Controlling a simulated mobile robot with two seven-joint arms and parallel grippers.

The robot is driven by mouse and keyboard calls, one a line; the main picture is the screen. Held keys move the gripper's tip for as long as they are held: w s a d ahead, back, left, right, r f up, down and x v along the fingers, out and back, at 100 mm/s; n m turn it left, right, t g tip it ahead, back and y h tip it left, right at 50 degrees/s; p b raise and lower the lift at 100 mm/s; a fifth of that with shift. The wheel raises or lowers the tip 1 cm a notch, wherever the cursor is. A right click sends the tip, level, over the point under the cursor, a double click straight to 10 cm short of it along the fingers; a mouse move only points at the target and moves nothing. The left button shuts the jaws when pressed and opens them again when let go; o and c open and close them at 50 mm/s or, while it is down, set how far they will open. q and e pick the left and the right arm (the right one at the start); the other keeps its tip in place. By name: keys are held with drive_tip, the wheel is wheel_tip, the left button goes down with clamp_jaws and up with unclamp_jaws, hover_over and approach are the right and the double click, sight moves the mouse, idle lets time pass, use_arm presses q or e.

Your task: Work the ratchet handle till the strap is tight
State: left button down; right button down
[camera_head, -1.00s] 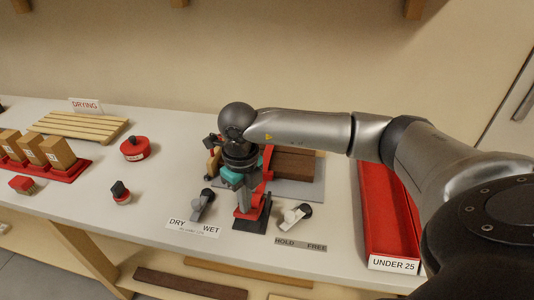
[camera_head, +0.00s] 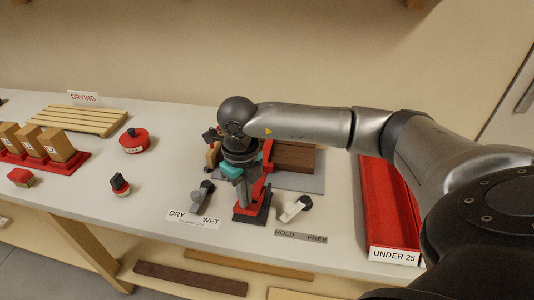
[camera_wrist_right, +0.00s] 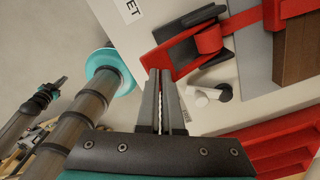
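The ratchet (camera_head: 251,212), red and dark grey, stands near the front of the bench. In the right wrist view its red handle (camera_wrist_right: 209,39) and dark body show just beyond my fingertips. A red strap (camera_wrist_right: 245,18) runs from it towards brown boards (camera_head: 294,157) on a grey plate. My right gripper (camera_head: 241,204) points down at the ratchet. In the right wrist view its two fingers (camera_wrist_right: 159,73) are close together with a narrow gap, the tips at the red and dark parts. I cannot tell whether the handle's edge is between them.
Two small levers stand by the ratchet, one at the DRY/WET label (camera_head: 194,219), one at the HOLD/FREE label (camera_head: 301,236). A red tray (camera_head: 380,203) marked UNDER 25 is at the right. A red round tin (camera_head: 134,142) and a stamp (camera_head: 120,185) stand left.

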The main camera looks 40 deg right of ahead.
sight(246, 212)
drive_tip(key=shift+s+a+f+b, duration=0.1)
drive_tip(key=shift+f+b, duration=0.8)
drive_tip(key=shift+f, duration=0.4)
drive_tip(key=shift+s+a+f+b, duration=0.1)
drive_tip(key=shift+f+b, duration=0.75)
drive_tip(key=shift+f, duration=0.4)
drive_tip(key=r+p, duration=0.1)
drive_tip(key=r, duration=0.1)
drive_tip(key=r+p, duration=0.2)
drive_tip(key=r, duration=0.1)
drive_tip(key=r+p, duration=0.2)
drive_tip(key=shift+w+d+r, duration=0.15)
drive_tip(key=shift+w+d, duration=0.15)
drive_tip(key=shift+d, duration=0.05)
drive_tip(key=shift+f, duration=0.25)
